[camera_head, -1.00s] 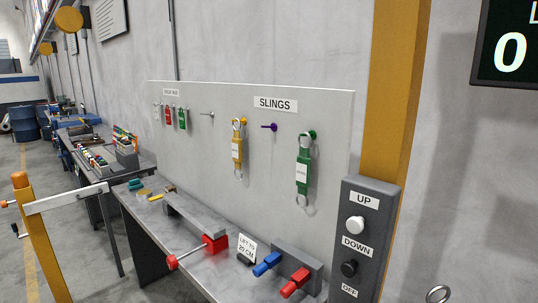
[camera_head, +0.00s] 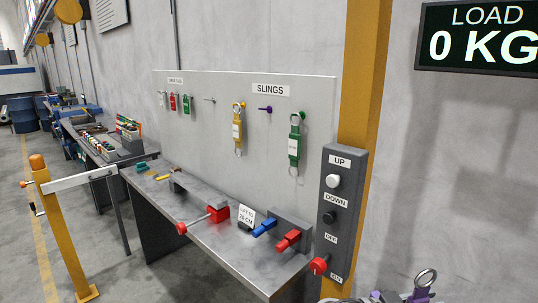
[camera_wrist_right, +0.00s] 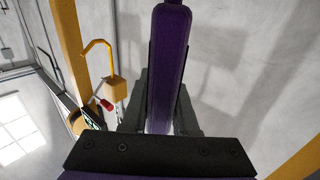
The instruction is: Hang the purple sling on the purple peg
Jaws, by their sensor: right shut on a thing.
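The purple peg (camera_head: 265,109) sticks out of the pale board under the SLINGS sign, bare, between a hanging yellow sling (camera_head: 238,130) and a hanging green sling (camera_head: 294,145). The purple sling (camera_head: 420,295) shows at the bottom right edge of the head view, its metal ring (camera_head: 426,277) uppermost. In the right wrist view the purple sling (camera_wrist_right: 170,70) runs upright between the dark fingers of my right gripper (camera_wrist_right: 168,100), which is shut on it. The gripper is well right of and nearer than the peg. My left gripper is not in view.
A control box (camera_head: 339,215) with buttons and a red knob stands on a yellow post (camera_head: 365,75) between board and sling. A metal bench (camera_head: 190,205) with red and blue clamps lies below the board. Tags (camera_head: 172,102) hang at the board's left.

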